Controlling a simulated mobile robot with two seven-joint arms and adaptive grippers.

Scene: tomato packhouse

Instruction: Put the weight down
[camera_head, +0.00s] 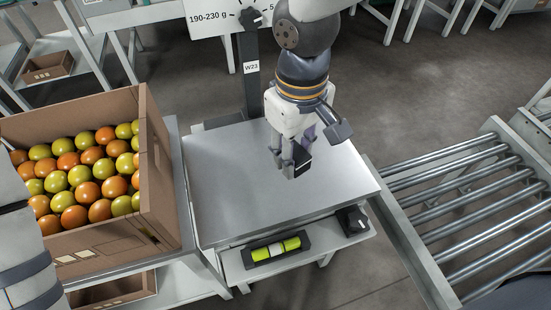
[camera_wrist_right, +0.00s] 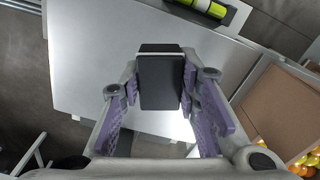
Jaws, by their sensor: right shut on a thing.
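The weight (camera_head: 303,166) is a small black block, held between the fingers of my right gripper (camera_head: 290,160) over the bare metal plate of the scale (camera_head: 230,190). In the right wrist view the weight (camera_wrist_right: 161,82) shows as a dark block with a pale line near one end, pinched between the purple finger pads. I cannot tell whether its underside touches the plate. My left gripper is out of view; only part of my left arm shows at the left edge.
A cardboard box (camera_head: 160,185) of orange and green tomatoes stands left of the scale. A roller conveyor (camera_head: 455,165) lies to the right. The lower front shelf holds a spirit level (camera_head: 275,249) and a small black thing (camera_head: 352,220). A scale post with label W23 (camera_head: 251,68) rises behind.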

